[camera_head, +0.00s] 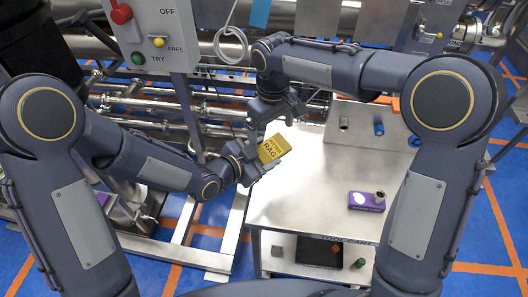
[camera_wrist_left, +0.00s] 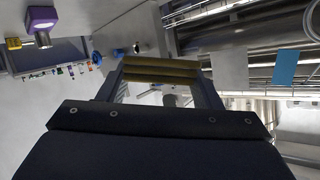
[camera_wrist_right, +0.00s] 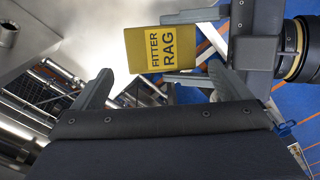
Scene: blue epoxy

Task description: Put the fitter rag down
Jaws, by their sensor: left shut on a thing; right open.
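The fitter rag (camera_head: 274,148) is a yellow block with dark lettering. My left gripper (camera_head: 256,160) is shut on it and holds it at the left edge of the steel table (camera_head: 310,205). In the left wrist view the rag (camera_wrist_left: 160,70) lies across between the fingertips. In the right wrist view the rag (camera_wrist_right: 160,48) shows its printed face, with the left gripper's fingers at its side. My right gripper (camera_head: 280,112) is open and empty, up and beside the rag. Whether the rag touches the table is not clear.
A purple box (camera_head: 366,202) with a grey cylindrical part stands on the table's right side. A panel with a grey and a blue fitting (camera_head: 379,129) stands at the back. A control box (camera_head: 150,35) and pipes are at the left. The table's middle is clear.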

